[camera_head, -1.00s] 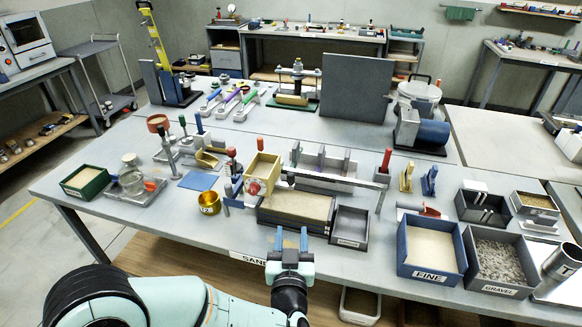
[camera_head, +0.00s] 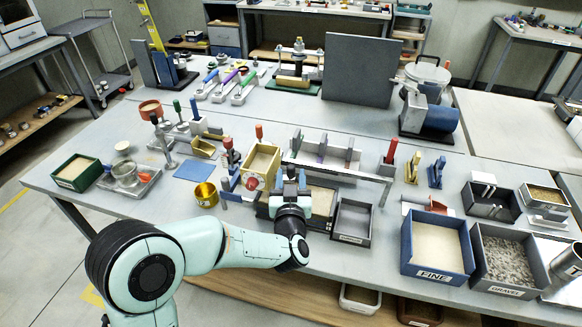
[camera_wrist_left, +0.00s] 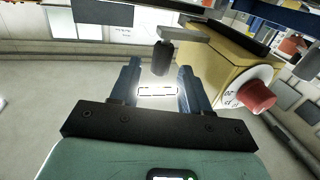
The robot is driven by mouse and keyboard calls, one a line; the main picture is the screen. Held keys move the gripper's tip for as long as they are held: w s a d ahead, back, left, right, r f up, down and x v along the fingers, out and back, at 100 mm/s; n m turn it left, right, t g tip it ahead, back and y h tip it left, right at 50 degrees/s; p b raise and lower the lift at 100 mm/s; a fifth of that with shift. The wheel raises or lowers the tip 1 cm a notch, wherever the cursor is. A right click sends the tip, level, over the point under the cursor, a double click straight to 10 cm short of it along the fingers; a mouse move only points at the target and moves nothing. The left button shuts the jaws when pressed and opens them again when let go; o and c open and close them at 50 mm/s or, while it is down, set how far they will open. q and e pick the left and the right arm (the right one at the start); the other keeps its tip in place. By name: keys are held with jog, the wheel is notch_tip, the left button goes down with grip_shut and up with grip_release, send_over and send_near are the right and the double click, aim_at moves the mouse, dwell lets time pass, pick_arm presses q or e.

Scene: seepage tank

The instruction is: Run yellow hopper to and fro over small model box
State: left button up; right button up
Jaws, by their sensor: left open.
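The yellow hopper (camera_head: 264,158), holding sand-coloured fill, stands at the middle of the table. In the left wrist view the hopper (camera_wrist_left: 212,72) shows a white dial with a red knob and a grey bar with a dark peg handle (camera_wrist_left: 162,58). My left gripper (camera_head: 290,180) is open just in front and right of the hopper. In the wrist view its blue fingers (camera_wrist_left: 157,85) are apart, with the peg handle appearing between or just beyond their tips. A dark sand-filled box (camera_head: 322,202), probably the small model box, lies under and beside my gripper, partly hidden by it. My right gripper is out of view.
An empty dark tray (camera_head: 352,220) is right of the sand-filled box. A long grey rail (camera_head: 340,170) runs behind it. A brass cup (camera_head: 206,195) stands left, and the blue FINE bin (camera_head: 437,245) stands right. Upright tools crowd the hopper's left side.

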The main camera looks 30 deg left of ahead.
aim_at(291, 173)
pick_arm(q)
jog(key=shift+x, duration=1.8)
grip_shut()
jog(key=w+d+p, duration=0.1)
jog(key=w+d, duration=0.1)
jog(key=d, duration=0.8)
jog(key=w+d+p, duration=0.1)
jog(key=w+d, duration=0.2)
jog(key=d, duration=0.8)
jog(key=shift+d, duration=0.1)
grip_release()
